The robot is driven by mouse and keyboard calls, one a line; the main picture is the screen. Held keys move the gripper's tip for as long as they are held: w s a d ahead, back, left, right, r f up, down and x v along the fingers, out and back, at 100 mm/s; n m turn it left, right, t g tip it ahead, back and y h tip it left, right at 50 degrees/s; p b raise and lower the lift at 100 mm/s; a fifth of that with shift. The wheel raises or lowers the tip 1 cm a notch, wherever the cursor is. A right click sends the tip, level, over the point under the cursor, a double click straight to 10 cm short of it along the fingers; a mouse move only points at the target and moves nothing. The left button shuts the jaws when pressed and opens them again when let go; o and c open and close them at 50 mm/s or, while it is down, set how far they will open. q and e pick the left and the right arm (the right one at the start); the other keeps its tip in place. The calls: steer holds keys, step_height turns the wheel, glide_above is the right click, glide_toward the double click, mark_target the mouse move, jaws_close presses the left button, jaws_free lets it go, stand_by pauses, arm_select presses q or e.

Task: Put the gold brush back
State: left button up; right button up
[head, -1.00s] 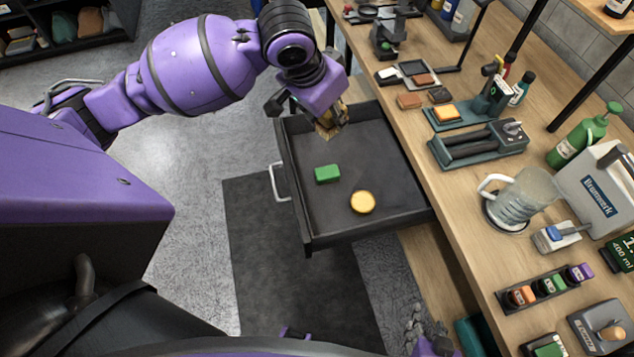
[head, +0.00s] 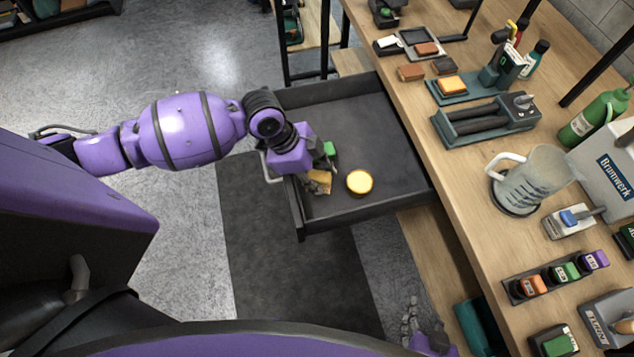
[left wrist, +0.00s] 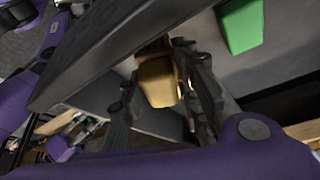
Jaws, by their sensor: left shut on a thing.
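My left gripper (head: 318,173) is shut on a gold block-shaped thing, which I take for the gold brush (head: 319,183). It is at the near left of the open dark drawer (head: 385,137), low near its front wall. I cannot tell whether the brush touches the floor. In the left wrist view the brush (left wrist: 157,82) sits between the fingers. A green block (head: 329,149) lies just beyond the gripper, partly hidden by it. A round yellow thing (head: 360,181) lies to its right. My right gripper (head: 411,318) shows only partly at the bottom edge.
The wooden workbench (head: 445,190) runs along the right. It holds a clear jug (head: 530,180), a green bottle (head: 594,116), a teal stand (head: 485,122) and small coloured blocks. The drawer's far right part is bare. A dark mat (head: 290,270) lies below.

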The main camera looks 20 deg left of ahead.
arm_select(q)
steer(key=shift+f, duration=1.9)
steer(key=shift+f, duration=0.15)
steer(key=o, duration=1.1)
steer(key=v, duration=1.2)
steer(key=shift+r, duration=0.25)
steer(key=shift+d, duration=0.1)
